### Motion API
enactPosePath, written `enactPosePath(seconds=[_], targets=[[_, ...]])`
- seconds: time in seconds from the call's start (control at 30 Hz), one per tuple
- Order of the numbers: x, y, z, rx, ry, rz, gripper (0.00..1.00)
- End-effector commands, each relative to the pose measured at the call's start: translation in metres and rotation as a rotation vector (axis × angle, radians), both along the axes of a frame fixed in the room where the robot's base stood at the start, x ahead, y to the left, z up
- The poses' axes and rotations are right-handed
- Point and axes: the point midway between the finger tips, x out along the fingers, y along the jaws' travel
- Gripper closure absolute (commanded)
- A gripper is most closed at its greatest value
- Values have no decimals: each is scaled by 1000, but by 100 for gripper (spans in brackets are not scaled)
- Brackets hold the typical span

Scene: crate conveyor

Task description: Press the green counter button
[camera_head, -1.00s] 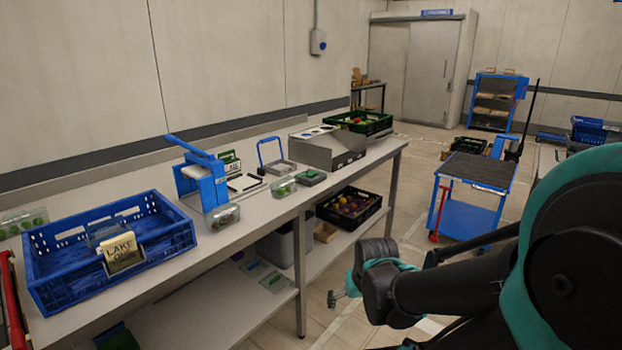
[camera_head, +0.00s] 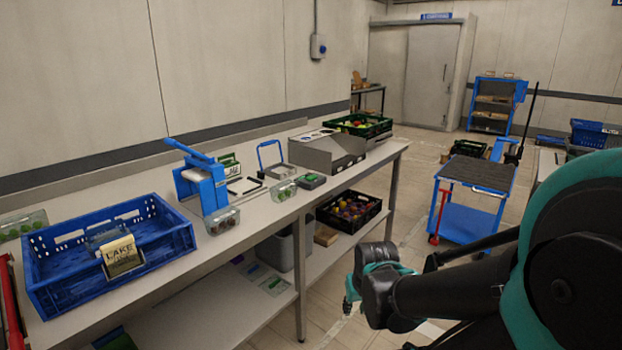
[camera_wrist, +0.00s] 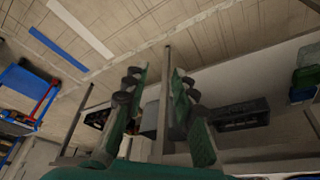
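A small dark box (camera_head: 311,180) with a hint of green on top lies near the front edge of the bench, in the head view. It looks like the counter, but its button is too small to make out. My gripper (camera_head: 350,300) is low in front of the bench, right of and below that box, and well apart from it. In the wrist view my gripper (camera_wrist: 157,80) has its two fingers apart with nothing between them. I cannot make out the button in the wrist view.
The bench (camera_head: 258,215) carries a blue crate (camera_head: 180,238), a blue press (camera_head: 208,185), clear punnets (camera_head: 222,221) and a grey box-shaped machine (camera_head: 325,152). A black crate (camera_head: 375,218) sits on the lower shelf. A blue cart (camera_head: 465,215) stands to the right. Floor lies between bench and cart.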

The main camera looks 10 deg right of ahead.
Motion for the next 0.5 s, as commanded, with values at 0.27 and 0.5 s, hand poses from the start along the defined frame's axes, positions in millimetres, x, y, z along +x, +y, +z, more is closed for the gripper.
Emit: enactPosePath(seconds=[0.27,0.5], targets=[[0,0,0,0,0,0,100],[0,0,0,0,0,0,100]])
